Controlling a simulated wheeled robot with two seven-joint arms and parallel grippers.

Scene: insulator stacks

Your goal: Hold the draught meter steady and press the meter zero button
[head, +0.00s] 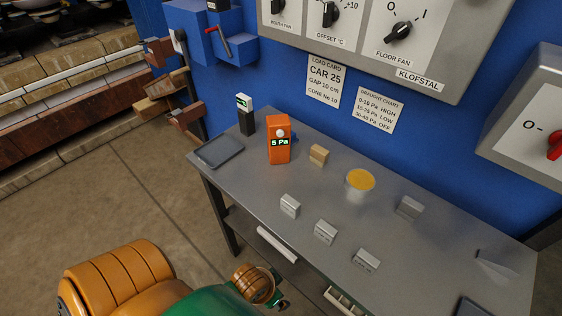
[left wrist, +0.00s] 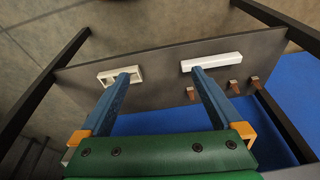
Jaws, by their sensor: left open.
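The draught meter (head: 279,153) is an orange upright box on the grey bench in the head view. Its display reads 5 Pa. A pale round knob (head: 280,133) sits on its front above the display; I cannot tell whether this is the zero button. A small blue part shows at its right side. My left arm comes in at the bottom, below the bench's front edge, well away from the meter. In the left wrist view, my left gripper (left wrist: 161,75) has its blue fingers spread, with nothing between them. The meter is not in that view. My right gripper is not in view.
On the bench (head: 235,180) are a dark tray (head: 219,151), a black-and-white device (head: 246,115), a wooden block (head: 319,154), a can with orange contents (head: 359,187) and several grey blocks. A white bar (head: 277,245) is below the front edge. A control panel (head: 440,70) is behind.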

